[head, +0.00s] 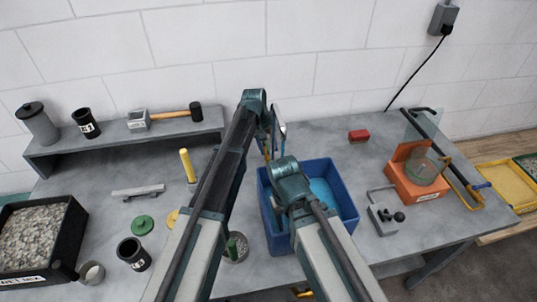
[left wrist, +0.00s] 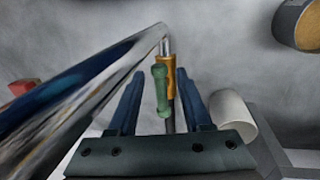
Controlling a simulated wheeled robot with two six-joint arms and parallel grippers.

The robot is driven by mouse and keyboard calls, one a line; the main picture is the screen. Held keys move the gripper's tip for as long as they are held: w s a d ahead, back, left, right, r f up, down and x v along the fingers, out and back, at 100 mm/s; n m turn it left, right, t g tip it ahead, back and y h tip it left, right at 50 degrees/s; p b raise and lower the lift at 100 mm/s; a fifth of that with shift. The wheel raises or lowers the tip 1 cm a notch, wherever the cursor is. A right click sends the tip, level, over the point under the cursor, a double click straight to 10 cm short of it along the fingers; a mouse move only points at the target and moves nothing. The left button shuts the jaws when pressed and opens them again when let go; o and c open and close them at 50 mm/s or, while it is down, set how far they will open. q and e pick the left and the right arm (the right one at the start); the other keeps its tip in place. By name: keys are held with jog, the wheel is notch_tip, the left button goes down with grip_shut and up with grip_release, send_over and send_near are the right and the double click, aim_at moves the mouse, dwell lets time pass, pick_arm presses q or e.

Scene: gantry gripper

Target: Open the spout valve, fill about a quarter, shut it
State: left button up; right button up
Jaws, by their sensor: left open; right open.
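The spout valve shows in the left wrist view as a brass-coloured body (left wrist: 172,72) with a green handle (left wrist: 160,88). My left gripper (left wrist: 160,76) is open, with one blue finger on each side of the green handle; I cannot tell whether either touches it. In the head view this place is mostly hidden behind my arms. A blue bin (head: 349,208) with a lighter blue inside stands below, partly covered by my right arm. My right gripper (head: 283,212) is over the bin's left part, open, its fingers mostly hidden. The fill level of any vessel cannot be made out.
An orange holder (head: 405,183), a clamp (head: 383,222) and a red block (head: 359,135) are to the right. A gravel tray (head: 71,232), a black cup (head: 133,253) and a green lid (head: 142,224) are left. A raised shelf (head: 110,140) holds a hammer. A shiny blurred bar (left wrist: 80,95) crosses the wrist view.

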pick_arm(q)
jog(key=shift+f, duration=0.15)
pick_arm(e)
jog(key=shift+f, duration=0.15)
pick_arm(q)
grip_shut()
dwell(0.3)
jog(key=m, duration=0.2)
jog(key=a+m, duration=0.1)
jog(key=m, duration=0.1)
jog(key=shift+w+m+g, duration=0.15)
jog(key=shift+m+g, duration=0.25)
jog(key=m, duration=0.4)
jog(key=shift+w+a+g, duration=0.25)
jog(key=shift+a+g, duration=0.1)
jog(key=shift+g, duration=0.05)
jog(key=shift+w+a+m+g+y, duration=0.15)
jog(key=shift+w+m+y, duration=0.15)
jog(key=shift+m, duration=1.15)
jog(key=shift+w+a+m+g+y, duration=0.1)
jog(key=shift+w+m+g+y, duration=0.15)
jog(key=shift+m, duration=1.25)
jog(key=shift+w+a+m+g+y, duration=0.15)
jog(key=shift+m+y, duration=0.2)
jog(key=shift+m, duration=1.4)
